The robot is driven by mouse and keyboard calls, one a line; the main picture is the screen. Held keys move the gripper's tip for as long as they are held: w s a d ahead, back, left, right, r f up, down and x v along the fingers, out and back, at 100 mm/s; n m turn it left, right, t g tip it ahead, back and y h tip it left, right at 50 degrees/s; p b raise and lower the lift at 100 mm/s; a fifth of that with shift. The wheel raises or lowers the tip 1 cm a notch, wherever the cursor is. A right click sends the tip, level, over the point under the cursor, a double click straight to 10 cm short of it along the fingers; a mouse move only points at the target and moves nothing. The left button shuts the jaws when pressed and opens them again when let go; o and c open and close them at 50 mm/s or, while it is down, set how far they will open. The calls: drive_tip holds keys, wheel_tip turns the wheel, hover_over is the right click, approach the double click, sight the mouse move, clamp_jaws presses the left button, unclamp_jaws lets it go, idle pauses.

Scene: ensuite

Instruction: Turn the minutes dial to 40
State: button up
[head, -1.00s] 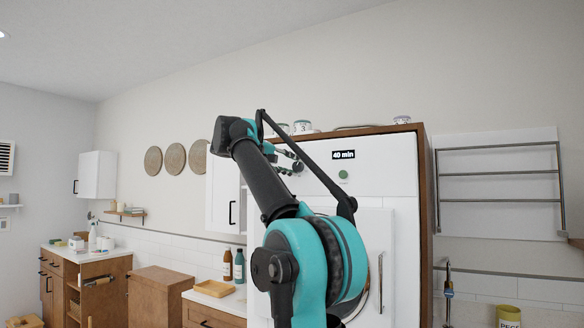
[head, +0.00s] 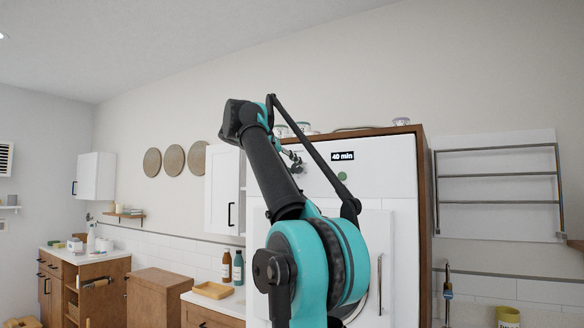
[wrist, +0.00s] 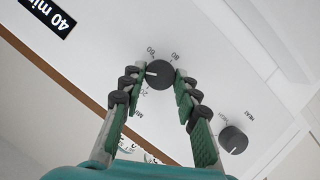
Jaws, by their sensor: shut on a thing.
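The minutes dial (wrist: 159,74) is a dark round knob on a white appliance front (head: 385,180). In the wrist view its white mark points left, between the printed 60 and 20; any label there is hidden by a finger. The display (head: 343,156) reads 40 min; part of it shows in the wrist view (wrist: 48,17). My gripper (wrist: 158,76) has its green-padded fingers on either side of the dial and is shut on it. In the head view my gripper (head: 296,163) is small and partly hidden by my arm.
A second dark dial (wrist: 233,139), labelled HEAT, sits beside my right finger. A green button (head: 342,176) is below the display. Jars (head: 303,127) stand on top of the wooden surround (head: 424,220). A white wall cabinet (head: 224,190) hangs left of the appliance.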

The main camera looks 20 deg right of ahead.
drive_tip(key=o, duration=1.2)
drive_tip(key=shift+c, duration=0.2)
drive_tip(key=shift+a, duration=0.15)
drive_tip(key=v, duration=1.1)
drive_tip(key=shift+s+a+r, duration=0.15)
drive_tip(key=shift+s+a, duration=0.1)
wheel_tip(320, 180, down, 40)
drive_tip(key=a+n+g+y, duration=0.2)
drive_tip(key=n+y, duration=0.2)
drive_tip(key=y, duration=0.2)
drive_tip(key=s+a+f+y, duration=0.2)
drive_tip(key=s+f, duration=0.5)
drive_tip(key=f, duration=0.5)
drive_tip(key=s+a+f+n+y, duration=0.1)
drive_tip(key=s+f+y, duration=0.1)
drive_tip(key=s+f, duration=0.6)
drive_tip(key=s+a+f+n+y, duration=0.1)
drive_tip(key=s+f, duration=0.6)
drive_tip(key=f, duration=0.9)
drive_tip(key=shift+s+a+y, duration=0.35)
drive_tip(key=shift+a+y, duration=0.45)
drive_tip(key=shift+y, duration=0.1)
